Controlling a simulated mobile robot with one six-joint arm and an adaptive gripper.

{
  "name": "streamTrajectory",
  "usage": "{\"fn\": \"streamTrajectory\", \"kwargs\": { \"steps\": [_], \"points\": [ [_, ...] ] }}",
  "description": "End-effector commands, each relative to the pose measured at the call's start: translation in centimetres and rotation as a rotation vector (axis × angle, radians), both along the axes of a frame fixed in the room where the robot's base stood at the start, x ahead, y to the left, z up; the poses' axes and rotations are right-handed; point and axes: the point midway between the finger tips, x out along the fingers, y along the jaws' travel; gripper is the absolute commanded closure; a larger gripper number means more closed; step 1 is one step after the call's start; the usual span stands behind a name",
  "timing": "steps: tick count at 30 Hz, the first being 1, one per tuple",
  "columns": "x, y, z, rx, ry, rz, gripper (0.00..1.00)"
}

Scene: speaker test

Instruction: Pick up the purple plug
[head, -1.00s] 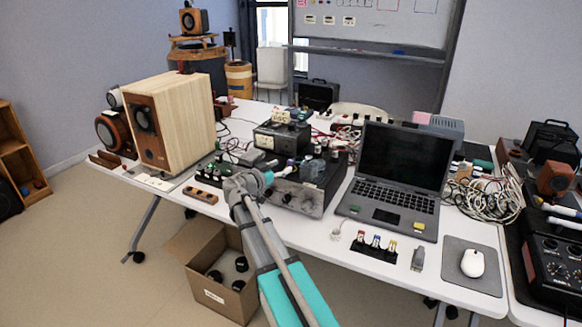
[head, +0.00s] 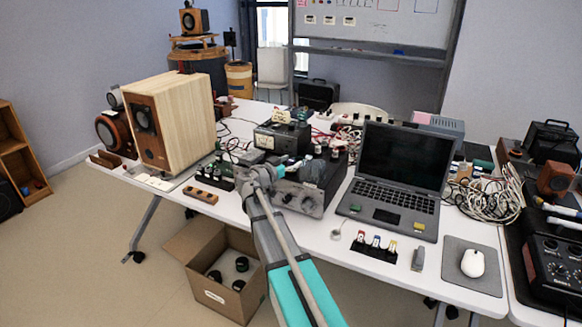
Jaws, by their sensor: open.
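I cannot clearly make out the purple plug; it is too small to tell or hidden behind my arm and gripper. My arm reaches up from the bottom of the head view to the front edge of the white table. My gripper (head: 318,170), dark and small beyond the teal wrist band, is over the dark electronic unit (head: 297,198) left of the laptop. It is open, and I see nothing held in it. Several small plugs and connectors stand around this unit, partly covered by the arm.
The open laptop (head: 402,168) stands close on the right. A large wooden speaker (head: 178,118) is on the left. A rack of coloured plugs (head: 374,246) and a mouse (head: 472,262) lie at the front right. An open cardboard box (head: 222,297) stands on the floor.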

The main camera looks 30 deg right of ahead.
Motion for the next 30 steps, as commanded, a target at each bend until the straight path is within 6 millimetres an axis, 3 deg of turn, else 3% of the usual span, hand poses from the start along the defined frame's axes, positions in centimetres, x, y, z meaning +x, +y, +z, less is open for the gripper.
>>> {"fn": "streamTrajectory", "kwargs": {
  "steps": [3,15,30],
  "points": [
    [-0.03,-0.07,0.0,0.0,0.0,-0.001,0.27],
    [-0.03,-0.09,0.0,0.0,0.0,-0.001,1.0],
    [-0.03,-0.07,0.6,0.0,0.0,-0.001,1.0]
  ]
}}
